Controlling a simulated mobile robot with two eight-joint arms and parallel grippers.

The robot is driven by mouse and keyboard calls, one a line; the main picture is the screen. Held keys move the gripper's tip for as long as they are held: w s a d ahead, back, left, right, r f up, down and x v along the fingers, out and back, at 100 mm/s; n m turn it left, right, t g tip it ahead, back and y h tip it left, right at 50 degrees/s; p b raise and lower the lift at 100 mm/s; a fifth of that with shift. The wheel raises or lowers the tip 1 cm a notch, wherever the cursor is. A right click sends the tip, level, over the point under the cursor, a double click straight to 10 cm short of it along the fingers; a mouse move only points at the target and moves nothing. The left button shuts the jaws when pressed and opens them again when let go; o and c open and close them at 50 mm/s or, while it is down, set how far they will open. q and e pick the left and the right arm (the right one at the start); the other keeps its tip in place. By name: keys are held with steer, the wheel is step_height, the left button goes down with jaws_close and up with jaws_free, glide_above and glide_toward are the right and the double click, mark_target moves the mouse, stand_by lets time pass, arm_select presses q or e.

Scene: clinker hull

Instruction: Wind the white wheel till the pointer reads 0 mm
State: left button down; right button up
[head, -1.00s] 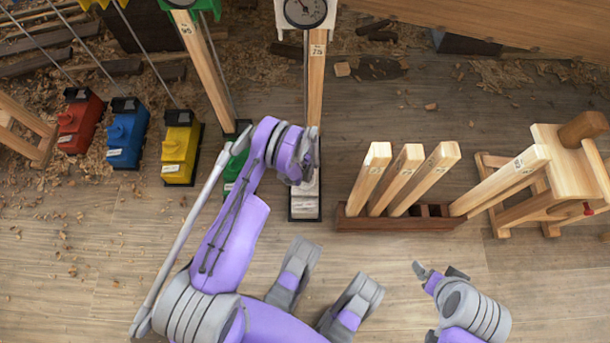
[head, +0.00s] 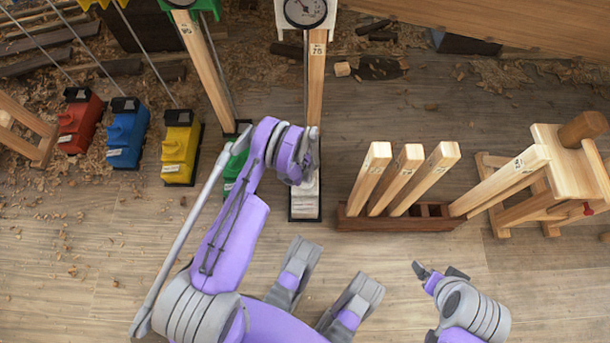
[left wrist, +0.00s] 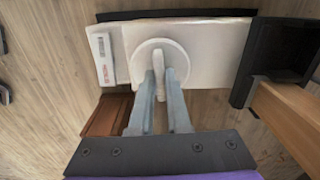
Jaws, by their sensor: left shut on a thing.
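The white wheel (left wrist: 147,62) is a round disc on a white block (left wrist: 215,45) with black ends in the left wrist view. My left gripper (left wrist: 161,88) is shut on the wheel's upright white grip, one finger on each side. In the head view the white block (head: 305,203) stands at the foot of a wooden post, and my left wrist hides the wheel. The dial (head: 305,10) with its pointer is at the top edge; its reading is too small to tell. My right gripper (head: 440,269) is open and empty at lower right.
Red (head: 80,120), blue (head: 127,135) and yellow (head: 181,150) blocks stand to the left, a green one (head: 236,165) beside my left arm. A brown rack (head: 400,222) with wooden stakes is close on the right, a wooden trestle (head: 570,160) beyond it. The floor in front is clear.

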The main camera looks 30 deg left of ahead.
arm_select(q)
steer(key=c, duration=0.9)
jaws_free()
step_height(320, 180, up, 11)
steer(key=p, duration=0.2)
steer(key=shift+p, duration=0.4)
steer(key=shift+f, duration=0.1)
